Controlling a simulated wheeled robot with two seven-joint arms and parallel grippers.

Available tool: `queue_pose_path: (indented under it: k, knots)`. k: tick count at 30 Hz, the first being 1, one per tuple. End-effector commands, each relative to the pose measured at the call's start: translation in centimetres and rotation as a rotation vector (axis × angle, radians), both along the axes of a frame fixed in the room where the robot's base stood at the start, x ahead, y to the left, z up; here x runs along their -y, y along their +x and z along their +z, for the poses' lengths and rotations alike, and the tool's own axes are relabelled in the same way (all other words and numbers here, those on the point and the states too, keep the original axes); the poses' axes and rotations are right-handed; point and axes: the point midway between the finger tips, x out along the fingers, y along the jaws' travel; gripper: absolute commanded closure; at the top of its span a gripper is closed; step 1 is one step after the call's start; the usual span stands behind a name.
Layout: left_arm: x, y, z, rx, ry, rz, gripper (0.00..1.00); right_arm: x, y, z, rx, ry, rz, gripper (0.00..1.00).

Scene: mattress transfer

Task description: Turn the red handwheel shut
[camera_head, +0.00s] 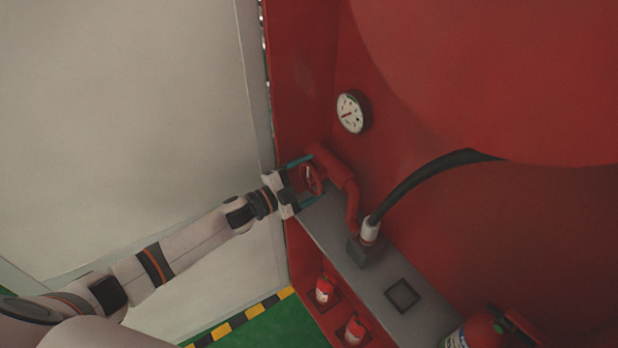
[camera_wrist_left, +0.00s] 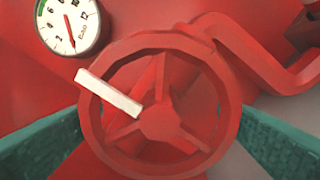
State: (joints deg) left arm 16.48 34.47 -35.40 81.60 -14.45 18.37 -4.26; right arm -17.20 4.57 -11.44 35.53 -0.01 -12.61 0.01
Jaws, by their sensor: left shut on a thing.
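The red handwheel (camera_head: 314,181) sits on a red pipe (camera_head: 336,172) above a grey shelf. In the left wrist view the handwheel (camera_wrist_left: 160,122) faces me, with its hub and spokes showing. A white bar (camera_wrist_left: 110,93) runs from near the hub to the upper left, across the rim. My left gripper (camera_head: 303,181) is shut on the handwheel, with one teal finger at each side of the rim. My right gripper is in neither view.
A round gauge (camera_head: 351,112) is on the red wall above the pipe. A black hose (camera_head: 420,182) rises from a fitting on the grey shelf (camera_head: 333,232). Red extinguishers (camera_head: 325,290) stand below. A pale panel (camera_head: 130,120) fills the left.

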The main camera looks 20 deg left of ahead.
Motion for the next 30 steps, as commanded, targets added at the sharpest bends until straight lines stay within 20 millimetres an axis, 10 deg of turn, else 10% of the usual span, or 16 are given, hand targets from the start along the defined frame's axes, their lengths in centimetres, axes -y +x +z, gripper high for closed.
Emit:
queue_pose_path:
  k: [6,7,9,20,30]
  knots:
    - [0.0,0.0,-0.1,-0.005,-0.005,0.001,0.39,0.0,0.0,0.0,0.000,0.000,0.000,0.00]
    - [0.0,0.0,-0.1,-0.004,-0.004,0.001,0.12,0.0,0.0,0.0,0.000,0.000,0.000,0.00]
    - [0.0,0.0,-0.1,-0.004,-0.004,0.001,0.00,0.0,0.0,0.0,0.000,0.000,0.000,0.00]
    - [-0.7,-0.9,-0.3,-0.003,-0.001,0.001,0.00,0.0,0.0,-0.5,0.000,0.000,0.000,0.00]
    - [-4.9,-6.4,-0.6,-0.006,0.000,-0.001,0.00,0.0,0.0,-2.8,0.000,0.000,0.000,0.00]
